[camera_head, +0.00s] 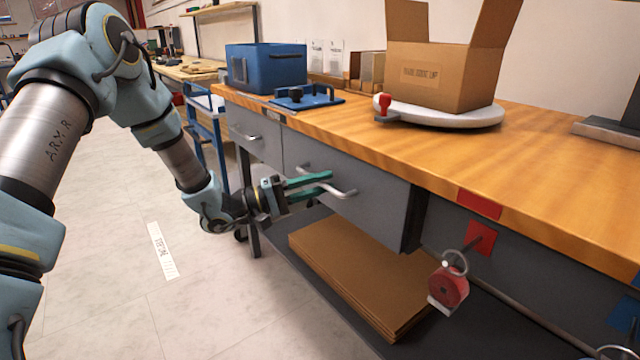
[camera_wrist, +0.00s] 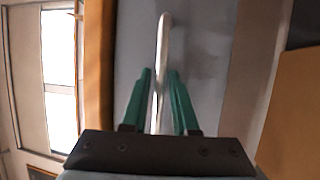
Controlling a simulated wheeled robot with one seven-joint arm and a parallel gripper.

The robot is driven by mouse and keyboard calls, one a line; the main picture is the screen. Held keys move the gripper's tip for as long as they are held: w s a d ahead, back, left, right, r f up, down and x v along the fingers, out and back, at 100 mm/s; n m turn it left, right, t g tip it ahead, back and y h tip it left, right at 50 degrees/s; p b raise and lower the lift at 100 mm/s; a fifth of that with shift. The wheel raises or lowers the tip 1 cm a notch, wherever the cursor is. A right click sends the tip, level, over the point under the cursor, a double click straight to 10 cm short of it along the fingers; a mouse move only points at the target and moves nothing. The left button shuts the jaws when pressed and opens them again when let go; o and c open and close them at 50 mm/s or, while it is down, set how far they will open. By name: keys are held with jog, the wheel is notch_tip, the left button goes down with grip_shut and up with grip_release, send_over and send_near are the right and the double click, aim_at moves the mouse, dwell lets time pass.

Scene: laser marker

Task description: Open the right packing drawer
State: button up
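The right packing drawer (camera_head: 370,195) is a grey front under the wooden worktop and looks shut, about flush with the left drawer (camera_head: 262,150). Its metal bar handle (camera_head: 347,193) sticks out from the front. My gripper (camera_head: 328,182), with two teal fingers, is at this handle. In the wrist view the handle (camera_wrist: 164,35) runs between the two fingers of my gripper (camera_wrist: 160,74). The fingers are apart, one on each side of the bar, with a visible gap at least on the right. The grey drawer front (camera_wrist: 208,50) lies just beyond the fingertips.
The worktop (camera_head: 540,160) holds a blue bin (camera_head: 265,68), a blue fixture (camera_head: 308,100) and an open cardboard box (camera_head: 440,75) on a white turntable (camera_head: 440,113). Flat cardboard (camera_head: 350,270) lies on the shelf below. Floor at left is clear.

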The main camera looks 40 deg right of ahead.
jog(key=shift+c, duration=0.2)
grip_shut()
dwell(1.1)
